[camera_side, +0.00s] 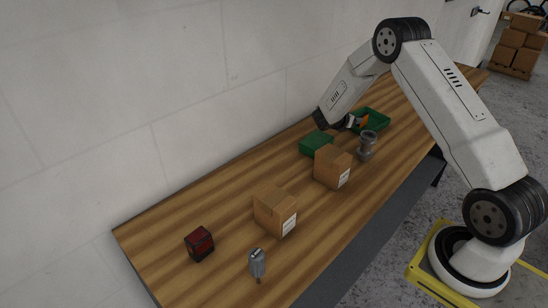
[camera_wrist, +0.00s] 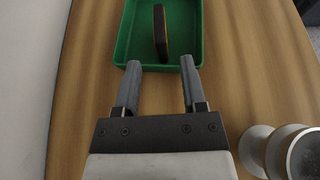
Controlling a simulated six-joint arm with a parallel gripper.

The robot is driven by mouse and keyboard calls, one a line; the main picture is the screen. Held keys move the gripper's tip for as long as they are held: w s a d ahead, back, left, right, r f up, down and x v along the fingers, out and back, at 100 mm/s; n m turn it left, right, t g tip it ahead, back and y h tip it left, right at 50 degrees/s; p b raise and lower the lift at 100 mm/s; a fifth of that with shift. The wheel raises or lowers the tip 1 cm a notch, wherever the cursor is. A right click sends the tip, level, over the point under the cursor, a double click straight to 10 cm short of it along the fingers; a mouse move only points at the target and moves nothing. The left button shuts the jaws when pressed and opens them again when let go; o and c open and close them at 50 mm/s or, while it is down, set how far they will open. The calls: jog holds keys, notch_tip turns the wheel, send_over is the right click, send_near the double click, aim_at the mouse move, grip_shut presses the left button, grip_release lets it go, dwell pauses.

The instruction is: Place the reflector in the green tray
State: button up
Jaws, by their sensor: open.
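The reflector (camera_wrist: 160,34), a thin orange and black piece, stands on edge inside the green tray (camera_wrist: 122,42) in the wrist view. It also shows as an orange patch (camera_side: 364,120) in the side view, within the outline of the green tray (camera_side: 384,123). My gripper (camera_wrist: 160,66) is open, with one fingertip on either side of the reflector's line and a gap on both sides. The fingertips are at the tray's near rim. In the side view my gripper (camera_side: 350,122) is small and partly hidden by my arm.
A silver cylindrical part (camera_wrist: 290,150) stands close to the right of my gripper. In the side view, a green box (camera_side: 316,143), two cardboard boxes (camera_side: 333,167) (camera_side: 275,210), a dark red block (camera_side: 199,243) and a grey metal part (camera_side: 257,263) are on the wooden table. A wall runs behind it.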

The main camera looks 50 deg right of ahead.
jog(key=shift+v, duration=1.75)
